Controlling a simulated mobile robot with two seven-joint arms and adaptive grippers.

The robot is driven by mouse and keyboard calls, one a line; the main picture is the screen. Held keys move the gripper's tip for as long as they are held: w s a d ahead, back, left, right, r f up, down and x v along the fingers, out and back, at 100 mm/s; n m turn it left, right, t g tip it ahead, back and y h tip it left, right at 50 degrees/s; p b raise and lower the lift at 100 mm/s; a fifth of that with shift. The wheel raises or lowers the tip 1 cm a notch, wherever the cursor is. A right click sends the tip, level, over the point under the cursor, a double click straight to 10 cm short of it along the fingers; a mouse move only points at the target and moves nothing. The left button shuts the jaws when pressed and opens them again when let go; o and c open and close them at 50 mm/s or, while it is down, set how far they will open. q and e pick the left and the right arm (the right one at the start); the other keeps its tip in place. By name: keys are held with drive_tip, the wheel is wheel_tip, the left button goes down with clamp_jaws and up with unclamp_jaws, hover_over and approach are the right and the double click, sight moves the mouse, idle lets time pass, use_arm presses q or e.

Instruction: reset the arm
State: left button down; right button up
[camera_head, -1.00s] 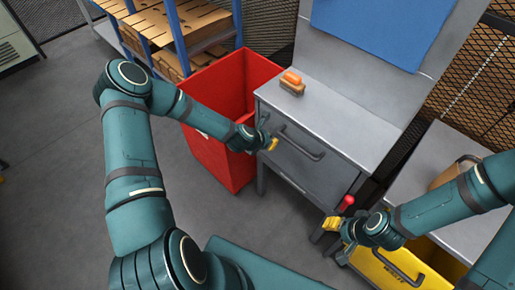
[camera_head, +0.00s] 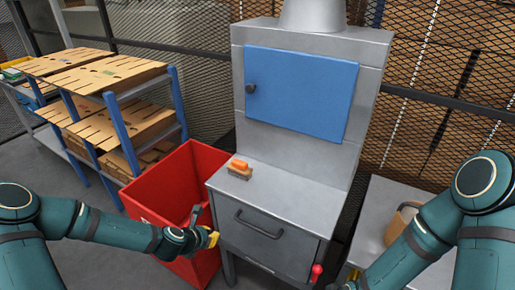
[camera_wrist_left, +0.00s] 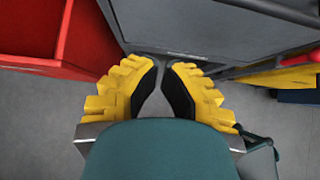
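My left arm comes in from the left in the head view. Its yellow-fingered gripper (camera_head: 212,239) is beside the front of the grey machine, left of the drawer handle, with the red bin behind. In the left wrist view, the two yellow fingers (camera_wrist_left: 162,66) lean together. Their tips almost meet, with nothing held between them and grey floor showing in the gap behind. My right arm (camera_head: 440,230) shows at the right of the head view.
The grey machine (camera_head: 290,210) has a blue door (camera_head: 300,92), a drawer handle (camera_head: 258,226) and a red knob (camera_head: 316,270). An orange-topped brush (camera_head: 240,168) lies on its ledge. The red bin (camera_head: 185,170) stands left of it. A cardboard-loaded rack (camera_head: 172,100) is further left.

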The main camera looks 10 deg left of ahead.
use_arm(q)
drive_tip(key=s+d+f+m+g, duration=0.2)
drive_tip(key=s+d+m, duration=0.5)
drive_tip(key=m, duration=0.8)
drive_tip(key=s+d+f+m+g, duration=0.2)
drive_tip(key=s+d+m+g, duration=0.2)
drive_tip(key=s+m, duration=0.6)
drive_tip(key=d+m, duration=0.2)
drive_tip(key=m, duration=0.3)
drive_tip(key=shift+d+g+h, duration=0.3)
drive_tip(key=shift+d+g, duration=0.1)
